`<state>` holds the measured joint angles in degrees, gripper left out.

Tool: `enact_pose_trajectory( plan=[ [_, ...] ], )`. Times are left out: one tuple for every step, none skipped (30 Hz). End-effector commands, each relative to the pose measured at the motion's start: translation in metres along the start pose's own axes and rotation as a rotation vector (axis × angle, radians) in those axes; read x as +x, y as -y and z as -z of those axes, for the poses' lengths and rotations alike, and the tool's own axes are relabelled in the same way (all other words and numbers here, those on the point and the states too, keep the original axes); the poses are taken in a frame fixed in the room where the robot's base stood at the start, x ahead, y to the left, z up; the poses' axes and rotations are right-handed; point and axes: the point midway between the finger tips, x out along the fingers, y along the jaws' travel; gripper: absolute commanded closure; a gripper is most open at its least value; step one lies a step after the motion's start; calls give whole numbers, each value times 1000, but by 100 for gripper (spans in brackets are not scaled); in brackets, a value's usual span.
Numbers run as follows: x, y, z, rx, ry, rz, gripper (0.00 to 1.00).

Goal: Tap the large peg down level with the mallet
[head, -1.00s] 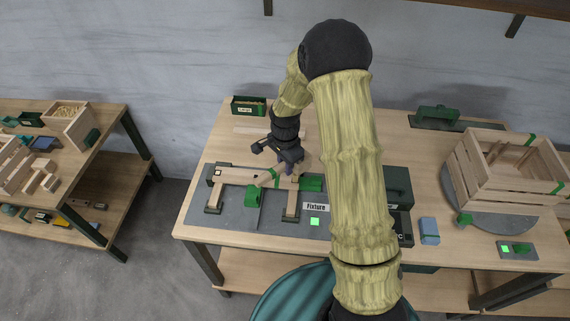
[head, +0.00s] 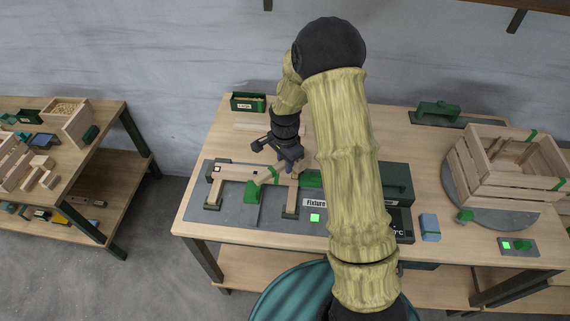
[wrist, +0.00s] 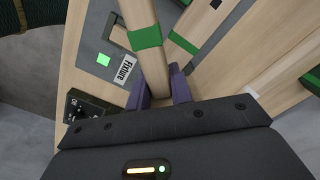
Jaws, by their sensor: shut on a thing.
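My gripper (head: 284,166) is over the fixture in the head view. In the wrist view its purple fingers (wrist: 160,90) are shut on a wooden handle with a green band, which I take as the mallet (wrist: 147,37). In the head view the mallet (head: 264,177) slants down left from the gripper to a green head, above or against the grey fixture plate (head: 236,216); I cannot tell if it touches. A wooden frame lies on the plate. A small dark square (head: 217,169) marks its left end; I cannot tell whether this is the large peg.
A green block (head: 311,179) stands at the frame's right end. A green bin (head: 248,102) is at the back. My arm hides the table's middle.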

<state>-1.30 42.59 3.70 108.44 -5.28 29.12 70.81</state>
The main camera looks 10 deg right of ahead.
Motion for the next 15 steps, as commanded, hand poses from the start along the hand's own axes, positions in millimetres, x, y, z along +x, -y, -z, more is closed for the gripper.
enact_pose_trajectory(
  plan=[
    [-8,0,0,0,-1,1,100],
    [-8,0,0,0,0,1,100],
    [-8,0,0,0,0,1,100],
    [-8,0,0,0,0,1,100],
    [-7,0,0,0,0,1,100],
    [-7,0,0,0,0,1,100],
    [-6,0,0,0,0,1,100],
    [-6,0,0,0,0,1,100],
    [-6,0,0,0,0,1,100],
    [-6,0,0,0,0,1,100],
    [-5,0,0,0,0,1,100],
    [-3,0,0,0,0,1,100],
    [-1,0,0,0,0,1,100],
    [0,0,-1,-1,0,1,100],
    [2,0,-1,-1,0,1,100]
  ],
)
